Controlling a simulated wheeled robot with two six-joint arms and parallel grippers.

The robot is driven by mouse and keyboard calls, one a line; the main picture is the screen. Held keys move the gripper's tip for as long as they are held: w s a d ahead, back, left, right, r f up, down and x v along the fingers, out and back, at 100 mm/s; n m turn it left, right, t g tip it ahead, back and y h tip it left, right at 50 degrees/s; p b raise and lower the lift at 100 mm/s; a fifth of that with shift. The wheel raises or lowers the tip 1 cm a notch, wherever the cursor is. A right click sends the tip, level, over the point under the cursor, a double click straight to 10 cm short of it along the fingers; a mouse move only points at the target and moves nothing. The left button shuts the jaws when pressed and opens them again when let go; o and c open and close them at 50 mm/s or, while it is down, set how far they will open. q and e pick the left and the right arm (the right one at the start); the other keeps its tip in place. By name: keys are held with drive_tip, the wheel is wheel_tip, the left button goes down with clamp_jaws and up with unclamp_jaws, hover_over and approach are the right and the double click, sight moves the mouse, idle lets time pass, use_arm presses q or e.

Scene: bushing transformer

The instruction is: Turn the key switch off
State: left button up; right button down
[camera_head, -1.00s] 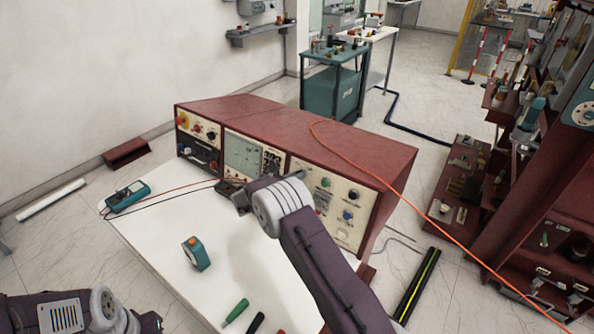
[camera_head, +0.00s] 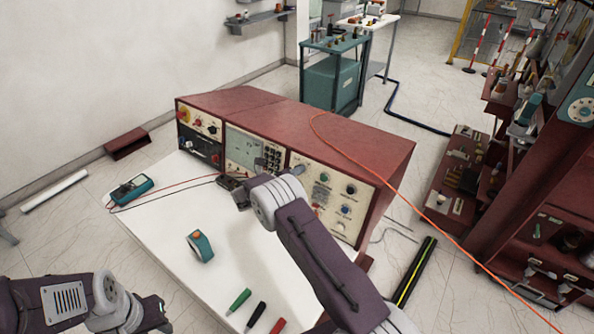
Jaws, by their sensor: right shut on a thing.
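The red test console (camera_head: 300,125) stands at the back of the white table, with its control panels facing me. My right gripper (camera_head: 268,164) is at the lower part of the console front, between the middle meter panel and the right panel. It is shut on the key switch, which the gripper and wrist hide. The key's angle cannot be seen. My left gripper (camera_head: 153,314) hangs low at the left near the table's front edge, away from the console. Its jaws are too small and turned to read.
A teal multimeter (camera_head: 132,188) with red and black leads lies at the table's left. A teal tape-like tool (camera_head: 200,246) stands mid-table. Several screwdrivers (camera_head: 239,299) lie in front. An orange cable (camera_head: 372,170) crosses the console top.

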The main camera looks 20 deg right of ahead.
idle(0.5)
drive_tip(key=c, duration=1.6)
unclamp_jaws()
drive_tip(key=b+v, duration=0.1)
drive_tip(key=v, duration=0.8)
drive_tip(key=shift+a, duration=0.1)
